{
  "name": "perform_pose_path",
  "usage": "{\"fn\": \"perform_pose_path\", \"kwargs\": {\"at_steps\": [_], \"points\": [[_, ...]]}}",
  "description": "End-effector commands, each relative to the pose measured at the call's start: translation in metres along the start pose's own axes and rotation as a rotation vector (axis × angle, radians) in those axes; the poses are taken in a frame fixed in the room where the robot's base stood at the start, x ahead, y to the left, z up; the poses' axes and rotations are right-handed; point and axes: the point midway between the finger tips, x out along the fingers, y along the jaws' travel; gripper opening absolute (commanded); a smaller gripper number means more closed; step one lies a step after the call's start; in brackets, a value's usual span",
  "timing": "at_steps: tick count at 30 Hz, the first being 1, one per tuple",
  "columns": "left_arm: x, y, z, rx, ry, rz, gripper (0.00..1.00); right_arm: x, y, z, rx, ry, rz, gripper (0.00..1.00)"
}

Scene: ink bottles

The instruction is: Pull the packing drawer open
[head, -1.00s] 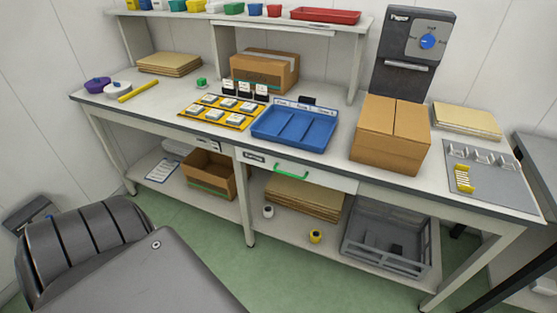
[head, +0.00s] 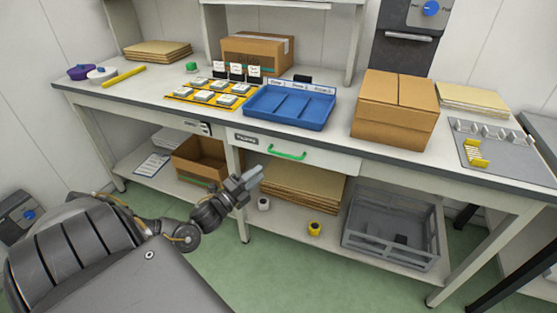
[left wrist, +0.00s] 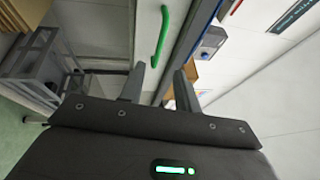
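The packing drawer (head: 330,161) is a white front under the bench top, and it looks flush and closed. Its green bar handle (head: 287,152) is on the front, and a dark label sits to its left. The handle also shows in the left wrist view (left wrist: 161,38), beyond the fingertips. My left gripper (head: 256,174) is in front of the bench, below and left of the handle, apart from it. In the left wrist view its fingers (left wrist: 160,68) are spread with nothing between them. My right gripper is not in view.
On the bench top stand a blue tray (head: 252,112), a closed carton (head: 395,117) and a yellow board with several ink bottle items. The lower shelf holds an open carton (head: 190,164), flat cardboard (head: 303,194), two small bottles and a grey crate (head: 395,252). Green floor is free in front.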

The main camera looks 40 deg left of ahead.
Motion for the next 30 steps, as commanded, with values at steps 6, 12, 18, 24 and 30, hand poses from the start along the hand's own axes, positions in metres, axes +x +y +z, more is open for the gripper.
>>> {"fn": "perform_pose_path", "kwargs": {"at_steps": [6,12,18,24,30], "points": [[0.034,-0.001,0.001,-0.001,-0.002,-0.004,0.33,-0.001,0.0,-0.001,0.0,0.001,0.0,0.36],[0.071,0.0,0.001,-0.001,-0.003,-0.002,0.33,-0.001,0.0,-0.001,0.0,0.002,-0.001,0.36],[0.096,0.001,0.001,-0.003,-0.003,0.0,0.33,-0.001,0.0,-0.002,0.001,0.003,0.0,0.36],[0.104,0.001,0.001,-0.002,-0.002,0.003,0.33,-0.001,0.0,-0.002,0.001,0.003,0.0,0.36],[0.104,0.001,0.001,-0.002,-0.002,0.003,0.33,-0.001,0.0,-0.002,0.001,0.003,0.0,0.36]]}}
